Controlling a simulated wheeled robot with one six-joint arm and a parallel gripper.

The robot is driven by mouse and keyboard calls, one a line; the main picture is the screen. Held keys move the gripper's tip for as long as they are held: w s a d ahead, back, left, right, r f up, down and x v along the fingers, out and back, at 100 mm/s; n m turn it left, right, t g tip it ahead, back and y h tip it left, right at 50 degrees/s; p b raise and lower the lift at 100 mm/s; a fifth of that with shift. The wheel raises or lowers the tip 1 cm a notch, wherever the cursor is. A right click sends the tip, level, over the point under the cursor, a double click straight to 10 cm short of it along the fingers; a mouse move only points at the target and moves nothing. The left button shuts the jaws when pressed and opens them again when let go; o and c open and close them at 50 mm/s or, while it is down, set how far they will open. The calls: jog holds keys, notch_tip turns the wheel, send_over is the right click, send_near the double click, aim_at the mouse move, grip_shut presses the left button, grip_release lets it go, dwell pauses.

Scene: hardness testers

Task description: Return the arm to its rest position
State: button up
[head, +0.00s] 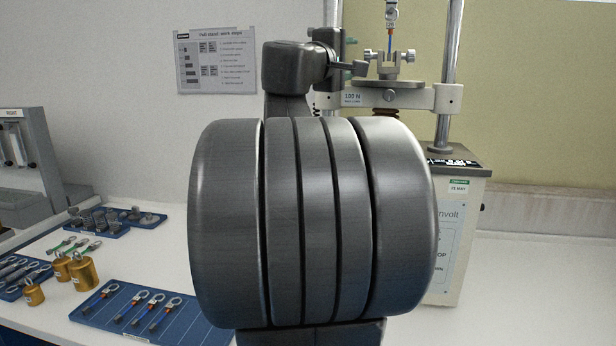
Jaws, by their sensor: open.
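My arm fills the middle of the head view, with a large dark ribbed joint close to the camera. Beyond it, the arm's far end rises and points right. My gripper (357,56) is small and partly hidden at that end. It looks open, with nothing seen between its jaws. It appears in front of or beside the left part of the testing machine (462,190); I cannot tell how far apart they are.
Blue trays (190,328) with ringed parts, brass weights (83,273) and a grey device (25,165) stand left. The bench at right is clear.

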jog(key=p+x, duration=0.1)
jog(key=x, duration=0.5)
jog(key=shift+w+d, duration=0.2)
jog(key=shift+s+a, duration=0.1)
jog(key=shift+s, duration=0.05)
jog(key=b+v, duration=0.2)
jog(key=v, duration=1.2)
jog(key=p+x, duration=0.2)
jog(key=x, duration=1.2)
jog(key=shift+w+r, duration=0.2)
jog(key=shift+w, duration=0.05)
jog(key=shift+r+p, duration=0.1)
jog(key=shift+p, duration=0.6)
jog(key=shift+s+r+g+p, duration=0.15)
jog(key=shift+g+p, duration=0.15)
jog(key=shift+p, duration=0.55)
jog(key=shift+y+p, duration=0.3)
jog(key=shift+p, duration=0.95)
